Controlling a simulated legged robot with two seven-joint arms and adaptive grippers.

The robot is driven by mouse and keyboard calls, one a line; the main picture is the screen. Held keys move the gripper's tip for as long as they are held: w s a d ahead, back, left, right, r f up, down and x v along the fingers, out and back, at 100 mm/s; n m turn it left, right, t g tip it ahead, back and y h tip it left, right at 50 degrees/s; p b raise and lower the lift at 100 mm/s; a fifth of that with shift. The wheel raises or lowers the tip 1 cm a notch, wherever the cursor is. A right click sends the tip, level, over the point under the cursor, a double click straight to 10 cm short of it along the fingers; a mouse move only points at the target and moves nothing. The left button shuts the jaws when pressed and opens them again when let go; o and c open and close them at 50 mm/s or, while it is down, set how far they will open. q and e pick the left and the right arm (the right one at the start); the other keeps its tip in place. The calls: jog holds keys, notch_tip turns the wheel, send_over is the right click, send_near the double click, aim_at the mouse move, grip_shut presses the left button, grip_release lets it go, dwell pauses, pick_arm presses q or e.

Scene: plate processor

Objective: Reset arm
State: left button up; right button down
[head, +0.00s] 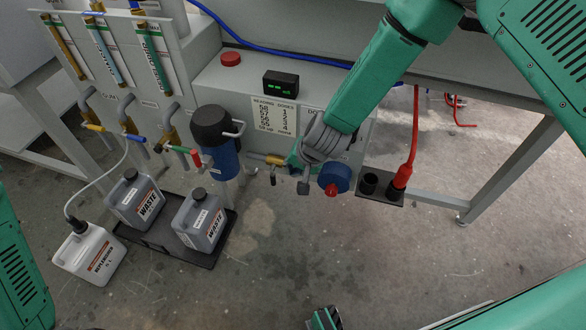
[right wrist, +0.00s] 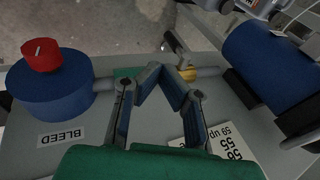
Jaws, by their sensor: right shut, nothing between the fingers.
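My right gripper (head: 304,187) hangs from the right arm in front of the grey plate processor (head: 215,75). It is shut and empty, with its fingertips together in the right wrist view (right wrist: 178,72). The fingers are near a brass valve (head: 273,160), which also shows just beyond the fingertips in the wrist view (right wrist: 188,74); I cannot tell whether they touch it. A blue round part (head: 340,174) with a red knob (head: 331,190) is just right of the gripper. The wrist view shows this red knob (right wrist: 41,54) above a BLEED label (right wrist: 62,137).
A blue cylinder with a black cap (head: 211,125) stands left of the gripper. Two grey WASTE jugs (head: 200,222) sit in a black tray (head: 150,244), beside a white replenisher jug (head: 88,255). The central floor is clear.

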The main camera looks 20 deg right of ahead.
dwell(0.4)
jog(key=s+d+r+n+g+p, duration=0.1)
jog(key=s+d, duration=0.3)
jog(key=s, duration=0.6)
jog(key=s+d+r+n+g+h+p, duration=0.1)
jog(key=s+d+n+p, duration=0.2)
jog(key=s, duration=0.7)
jog(key=s+d+r+n+g+h+p, duration=0.1)
jog(key=s+d+r+n+p, duration=0.1)
jog(key=s+d, duration=0.4)
jog(key=s+n, duration=0.1)
jog(key=s, duration=0.4)
jog(key=shift+n+g+p, duration=0.4)
jog(key=shift+f, duration=0.1)
